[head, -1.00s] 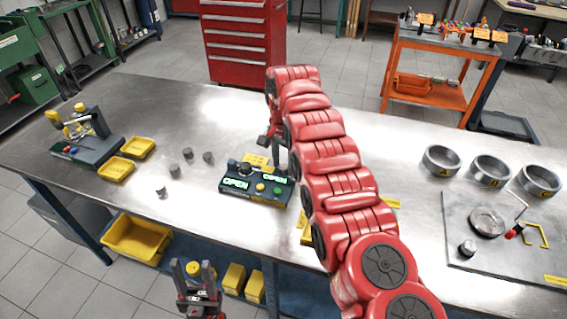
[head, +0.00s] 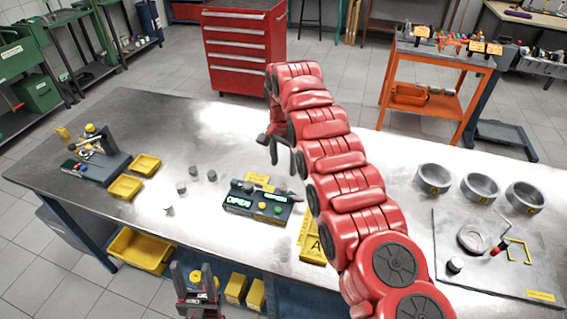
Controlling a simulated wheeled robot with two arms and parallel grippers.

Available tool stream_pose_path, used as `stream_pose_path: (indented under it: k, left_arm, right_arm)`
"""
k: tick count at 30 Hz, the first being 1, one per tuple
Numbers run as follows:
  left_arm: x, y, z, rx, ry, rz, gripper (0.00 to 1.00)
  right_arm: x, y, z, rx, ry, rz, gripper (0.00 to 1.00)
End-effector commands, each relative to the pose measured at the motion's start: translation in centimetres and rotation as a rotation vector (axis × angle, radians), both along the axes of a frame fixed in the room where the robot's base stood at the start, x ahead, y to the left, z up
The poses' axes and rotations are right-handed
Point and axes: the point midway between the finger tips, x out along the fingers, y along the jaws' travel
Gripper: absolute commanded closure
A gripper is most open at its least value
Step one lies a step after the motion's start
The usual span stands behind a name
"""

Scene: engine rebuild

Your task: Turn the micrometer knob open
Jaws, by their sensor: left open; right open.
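A dark bench device (head: 95,168) with a small upright frame, yellow parts and coloured buttons stands at the table's left end. It looks like the micrometer stand, but its knob is too small to make out surely. A dark readout box (head: 258,203) with green lit text and coloured buttons sits mid-table. My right gripper (head: 270,152) is open and empty, above the table just behind the readout box; my red arm hides part of the table. My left gripper (head: 192,272) is open and empty, low in front of the table's front edge, far from the bench device.
Yellow trays (head: 125,187) lie right of the bench device. Several small grey cylinders (head: 194,171) stand between them and the readout box. Three metal rings (head: 433,178) and a grey plate with parts (head: 515,275) are at the right. The table's back left is clear.

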Motion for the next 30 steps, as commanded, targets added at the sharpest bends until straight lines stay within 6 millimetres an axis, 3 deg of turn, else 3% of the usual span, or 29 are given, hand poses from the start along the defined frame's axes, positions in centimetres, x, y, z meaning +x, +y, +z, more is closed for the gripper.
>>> stream_pose_path:
  k: [1, 12, 30]
  left_arm:
    - [0.0, 0.0, 2.2, 0.000, 0.000, 0.000, 0.48]
    - [0.0, 0.0, 8.4, 0.000, 0.000, 0.000, 0.48]
    - [0.0, 0.0, 8.8, 0.000, 0.000, 0.000, 0.48]
  right_arm:
    - [0.0, 0.0, 2.2, 0.001, -0.001, 0.000, 0.34]
    - [-0.1, 0.0, 8.1, -0.001, 0.003, -0.001, 0.34]
    - [0.0, 0.0, 8.4, 0.000, 0.001, 0.000, 0.34]
